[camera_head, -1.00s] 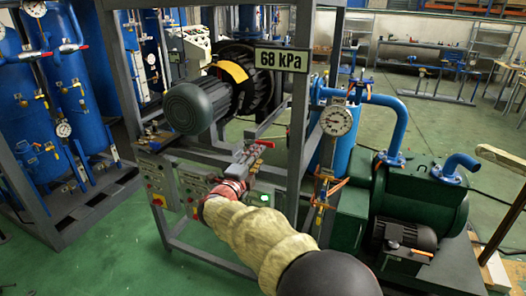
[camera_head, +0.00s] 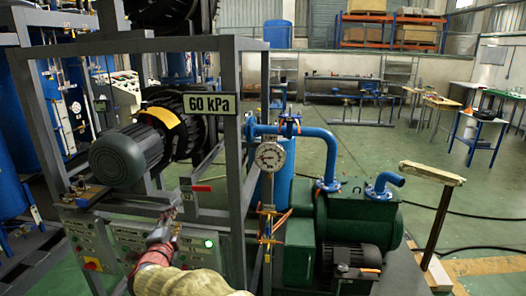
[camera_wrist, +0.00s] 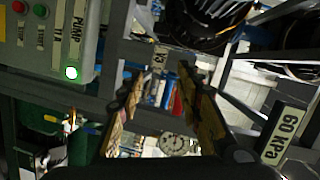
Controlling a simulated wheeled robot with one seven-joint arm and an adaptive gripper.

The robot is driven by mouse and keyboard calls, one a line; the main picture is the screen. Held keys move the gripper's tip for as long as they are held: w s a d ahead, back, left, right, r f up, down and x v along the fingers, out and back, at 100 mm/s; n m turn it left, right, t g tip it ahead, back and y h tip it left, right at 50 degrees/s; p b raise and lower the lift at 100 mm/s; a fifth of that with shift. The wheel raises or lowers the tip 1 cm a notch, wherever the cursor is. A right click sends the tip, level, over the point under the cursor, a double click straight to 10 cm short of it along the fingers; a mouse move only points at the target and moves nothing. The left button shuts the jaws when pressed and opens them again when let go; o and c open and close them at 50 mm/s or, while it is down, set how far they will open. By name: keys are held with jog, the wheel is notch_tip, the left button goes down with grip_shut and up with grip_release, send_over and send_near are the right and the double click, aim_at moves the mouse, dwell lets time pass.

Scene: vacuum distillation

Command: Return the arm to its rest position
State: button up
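My arm, in a yellowish sleeve with a red band, reaches up from the bottom of the head view. My gripper (camera_head: 168,218) is in front of the grey frame (camera_head: 231,130), near the control panels. In the wrist view my gripper (camera_wrist: 162,85) has its two fingers spread apart, with nothing between them. A red-handled valve (camera_head: 198,188) is just up and right of the gripper in the head view. A V3 label (camera_wrist: 160,55) shows beyond the fingertips in the wrist view.
A 60 kPa sign (camera_head: 211,104) hangs on the frame. A control panel (camera_head: 140,240) with a lit green lamp (camera_head: 209,243) is beside my gripper. A dial gauge (camera_head: 270,156), blue pipe (camera_head: 290,131) and green pump (camera_head: 345,225) stand right. Open floor (camera_head: 390,150) lies behind.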

jog(key=s+a+f+n+g+y, duration=0.4)
jog(key=s+a+f+n, duration=0.1)
jog(key=s+f+n, duration=0.15)
jog(key=s+d+f+n+g, duration=0.2)
jog(key=s+d+n+g, duration=0.45)
jog(key=s, duration=0.25)
jog(key=s+d+r+n+g+h+p, duration=0.1)
jog(key=s+d+h, duration=0.1)
jog(key=s+d, duration=0.75)
jog(key=s+d+r+n+g+h, duration=0.1)
jog(key=s+d, duration=0.3)
jog(key=d, duration=1.1)
jog(key=s+d+r+n+g+h+p, duration=0.15)
jog(key=s+d, duration=0.45)
jog(key=d, duration=0.7)
jog(key=s+d+r+m+t+h, duration=0.1)
jog(key=s+d+r, duration=0.1)
jog(key=d, duration=0.4)
jog(key=s+d+r+m+t+h, duration=0.1)
jog(key=s+d+r+m+t, duration=0.1)
jog(key=d+r, duration=0.2)
jog(key=shift+d+r, duration=0.15)
jog(key=shift+d, duration=0.7)
